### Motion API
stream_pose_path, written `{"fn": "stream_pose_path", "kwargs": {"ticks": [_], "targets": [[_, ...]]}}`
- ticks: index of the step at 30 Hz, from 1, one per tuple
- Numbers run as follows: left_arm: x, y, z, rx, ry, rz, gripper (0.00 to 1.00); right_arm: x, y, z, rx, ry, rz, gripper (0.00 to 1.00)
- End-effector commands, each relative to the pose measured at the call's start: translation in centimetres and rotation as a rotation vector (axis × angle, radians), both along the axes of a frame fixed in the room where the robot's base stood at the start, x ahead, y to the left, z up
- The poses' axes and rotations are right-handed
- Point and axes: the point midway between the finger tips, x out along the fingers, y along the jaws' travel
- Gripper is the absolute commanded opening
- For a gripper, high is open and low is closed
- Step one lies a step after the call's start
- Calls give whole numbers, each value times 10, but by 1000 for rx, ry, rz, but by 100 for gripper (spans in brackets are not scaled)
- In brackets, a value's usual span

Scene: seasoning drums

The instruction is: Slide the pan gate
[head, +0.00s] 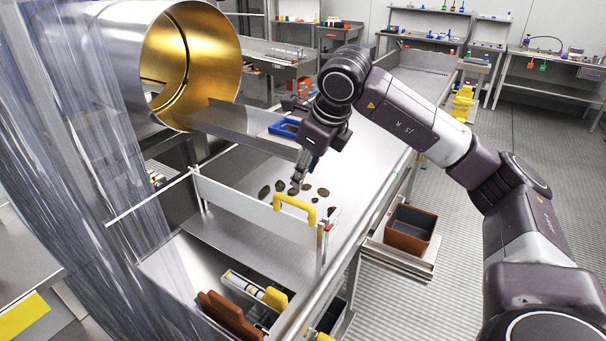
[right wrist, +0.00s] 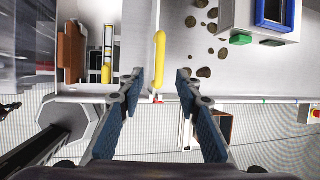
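The pan gate (head: 236,203) is a pale upright plate standing across the steel pan, with a yellow bar handle (head: 294,204) on its right-hand part. The handle also shows in the right wrist view (right wrist: 159,58), lined up with the gap between my fingers. My right gripper (head: 295,186) is just above and behind the handle in the head view. In the right wrist view my right gripper (right wrist: 160,76) is open and empty, with its blue-padded fingers apart. Whether a finger touches the handle I cannot tell. My left gripper is not in view.
Several brown pieces (head: 307,187) lie in the pan beyond the gate. A gold-lined drum (head: 215,55) stands at the upper left, above a steel chute (head: 235,118). Clear plastic strips (head: 75,150) hang at left. A brown bin (head: 410,228) sits right of the pan.

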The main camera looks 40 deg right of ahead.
Motion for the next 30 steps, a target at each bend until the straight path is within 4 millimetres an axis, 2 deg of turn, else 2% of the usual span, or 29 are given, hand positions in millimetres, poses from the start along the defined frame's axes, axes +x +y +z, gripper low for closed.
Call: {"fn": "stream_pose_path", "kwargs": {"ticks": [7, 15, 19, 26, 30], "targets": [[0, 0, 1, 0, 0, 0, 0, 5, 2, -2, 1, 16, -3, 32], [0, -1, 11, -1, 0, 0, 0, 39, 13, -22, -50, 211, -37, 32], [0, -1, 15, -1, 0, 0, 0, 49, 16, -27, -103, 298, -58, 32], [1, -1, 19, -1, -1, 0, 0, 53, 15, -32, -151, 358, -76, 32], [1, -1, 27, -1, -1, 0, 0, 54, 11, -48, -151, 364, -77, 32]]}}
